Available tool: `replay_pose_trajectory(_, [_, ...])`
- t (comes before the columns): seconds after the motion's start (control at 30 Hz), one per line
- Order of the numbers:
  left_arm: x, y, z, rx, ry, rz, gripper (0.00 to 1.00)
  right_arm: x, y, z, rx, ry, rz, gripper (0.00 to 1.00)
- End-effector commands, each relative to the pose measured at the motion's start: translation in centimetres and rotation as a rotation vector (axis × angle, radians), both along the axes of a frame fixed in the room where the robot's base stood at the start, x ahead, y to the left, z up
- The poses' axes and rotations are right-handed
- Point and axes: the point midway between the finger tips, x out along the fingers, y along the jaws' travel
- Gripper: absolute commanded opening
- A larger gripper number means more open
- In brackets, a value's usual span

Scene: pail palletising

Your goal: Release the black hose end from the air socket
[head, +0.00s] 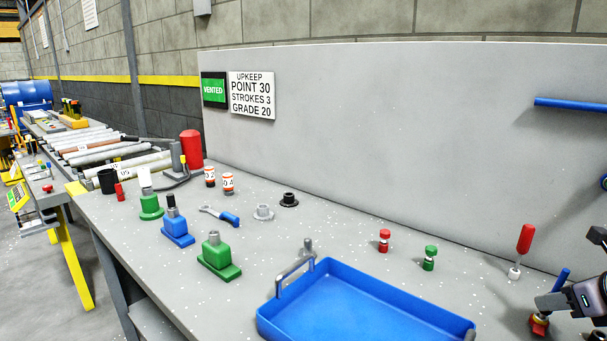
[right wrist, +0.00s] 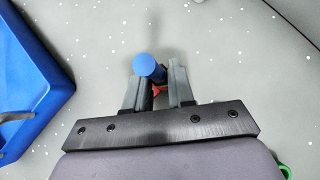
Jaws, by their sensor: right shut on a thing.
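My right gripper (head: 543,312) is low at the bench's right end in the head view. It is shut on a small fitting with a blue stick-like top (head: 562,279) and a red-orange part (head: 538,328). In the right wrist view the round blue top (right wrist: 150,66) stands by the left fingertip, with a bit of red between the fingers (right wrist: 160,88). The fingers and arm hide most of the fitting. I cannot make out a black hose end or an air socket for certain. My left gripper is not in view.
A blue tray (head: 350,300) with a metal handle stands at the front middle. A red-handled piece on a white base (head: 525,240) stands just behind my right gripper. Red (head: 384,240) and green (head: 430,258) knobs stand left of it. A grey panel (head: 400,140) bounds the back.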

Motion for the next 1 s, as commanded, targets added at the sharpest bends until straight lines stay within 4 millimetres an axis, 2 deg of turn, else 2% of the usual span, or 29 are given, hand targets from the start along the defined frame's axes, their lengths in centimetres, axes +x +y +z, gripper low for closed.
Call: replay_pose_trajectory(1.0, [0.0,0.1,1.9,0.001,0.000,0.002,0.47,0.0,0.0,3.1,0.000,-0.001,0.000,0.00])
